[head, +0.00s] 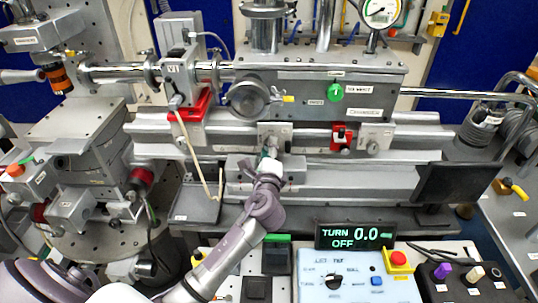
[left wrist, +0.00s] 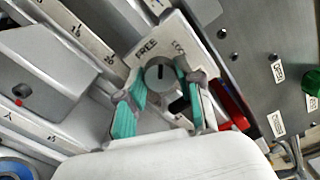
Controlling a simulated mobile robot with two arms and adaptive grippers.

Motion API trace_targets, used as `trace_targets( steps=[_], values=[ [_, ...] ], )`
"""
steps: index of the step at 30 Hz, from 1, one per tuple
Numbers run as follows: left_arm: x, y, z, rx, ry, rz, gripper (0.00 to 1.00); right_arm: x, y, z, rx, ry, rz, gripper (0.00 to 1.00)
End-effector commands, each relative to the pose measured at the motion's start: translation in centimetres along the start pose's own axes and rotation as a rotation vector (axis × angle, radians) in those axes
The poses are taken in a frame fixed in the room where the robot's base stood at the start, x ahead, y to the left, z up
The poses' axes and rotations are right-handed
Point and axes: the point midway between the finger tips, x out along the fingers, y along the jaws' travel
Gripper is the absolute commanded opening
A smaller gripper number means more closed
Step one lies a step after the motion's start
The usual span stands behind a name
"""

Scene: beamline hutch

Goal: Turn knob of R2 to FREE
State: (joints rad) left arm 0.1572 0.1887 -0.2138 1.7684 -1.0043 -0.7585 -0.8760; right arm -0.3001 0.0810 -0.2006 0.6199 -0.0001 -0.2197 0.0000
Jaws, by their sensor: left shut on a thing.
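My left gripper (head: 268,160) reaches up from below to the carriage (head: 275,133) at the middle of the rail. In the left wrist view, its teal-padded fingers (left wrist: 163,108) are on either side of a round grey knob (left wrist: 160,75), shut on it. A pale plate (left wrist: 190,40) behind the knob carries the words FREE, at upper left of the knob, and what looks like LOCK, at upper right. A short dark mark on the knob points roughly up, between the words. In the head view the gripper hides the knob. I cannot read an R2 label. My right gripper is not in view.
A red clamp (head: 343,138) and another knob (head: 373,147) are to the right on the rail. A handwheel (head: 248,98) is above the gripper. A control box (head: 358,277) stands in front. A pale cable hangs left.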

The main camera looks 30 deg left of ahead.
Motion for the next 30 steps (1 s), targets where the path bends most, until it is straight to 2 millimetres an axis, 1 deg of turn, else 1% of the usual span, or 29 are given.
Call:
trace_targets(
  steps=[1, 3, 18, 24, 30],
  values=[
    [-0.1, 0.4, -0.2, -0.049, 0.000, 0.002, 0.01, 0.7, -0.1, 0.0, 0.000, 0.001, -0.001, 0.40],
    [0.0, 0.4, -0.2, -0.116, 0.000, 0.002, 0.01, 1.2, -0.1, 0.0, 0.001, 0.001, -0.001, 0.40],
    [0.0, 0.3, -0.2, -0.552, 0.000, 0.002, 0.01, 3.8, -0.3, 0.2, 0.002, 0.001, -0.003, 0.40],
    [0.0, 0.3, -0.2, -0.662, 0.000, 0.003, 0.01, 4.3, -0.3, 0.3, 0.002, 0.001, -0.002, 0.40],
    [0.0, 0.3, -0.1, -0.728, 0.000, 0.004, 0.01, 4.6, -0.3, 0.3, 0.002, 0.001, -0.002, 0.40]
  ],
)
